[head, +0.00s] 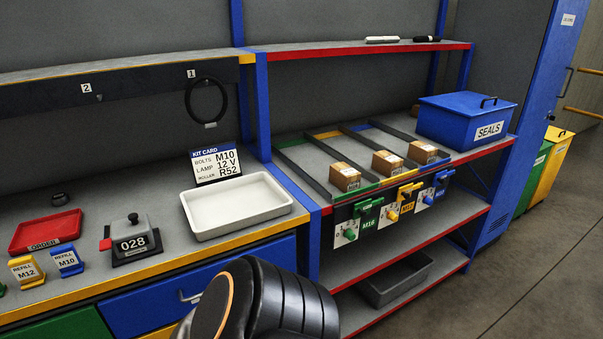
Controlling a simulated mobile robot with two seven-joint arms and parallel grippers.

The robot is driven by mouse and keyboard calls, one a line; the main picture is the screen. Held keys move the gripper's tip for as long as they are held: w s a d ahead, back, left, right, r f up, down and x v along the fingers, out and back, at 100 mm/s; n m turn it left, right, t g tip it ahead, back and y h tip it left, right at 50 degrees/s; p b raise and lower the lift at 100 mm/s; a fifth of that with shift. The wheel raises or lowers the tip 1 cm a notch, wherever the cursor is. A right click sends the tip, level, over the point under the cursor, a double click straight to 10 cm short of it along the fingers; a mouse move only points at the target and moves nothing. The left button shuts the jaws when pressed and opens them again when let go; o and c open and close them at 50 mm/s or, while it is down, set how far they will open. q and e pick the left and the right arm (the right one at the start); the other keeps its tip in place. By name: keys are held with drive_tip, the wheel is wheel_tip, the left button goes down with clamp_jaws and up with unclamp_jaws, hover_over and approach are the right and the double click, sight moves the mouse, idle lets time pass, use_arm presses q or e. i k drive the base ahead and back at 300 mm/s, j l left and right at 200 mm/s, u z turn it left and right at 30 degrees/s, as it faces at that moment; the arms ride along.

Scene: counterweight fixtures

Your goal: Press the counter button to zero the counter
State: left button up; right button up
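Nothing touches the counter. A dark arm link of mine with an orange ring fills the bottom centre of the head view. Neither gripper shows in this view.
A white tray (196,222) and a kit card (216,165) are right of the counter. A red order tray (47,230) and yellow (26,270) and blue (67,262) refill cards are left. A shelf rack with several boxes and a blue seals bin (450,122) stands right.

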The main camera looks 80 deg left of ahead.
sight(133, 217)
drive_tip(key=u, duration=3.7)
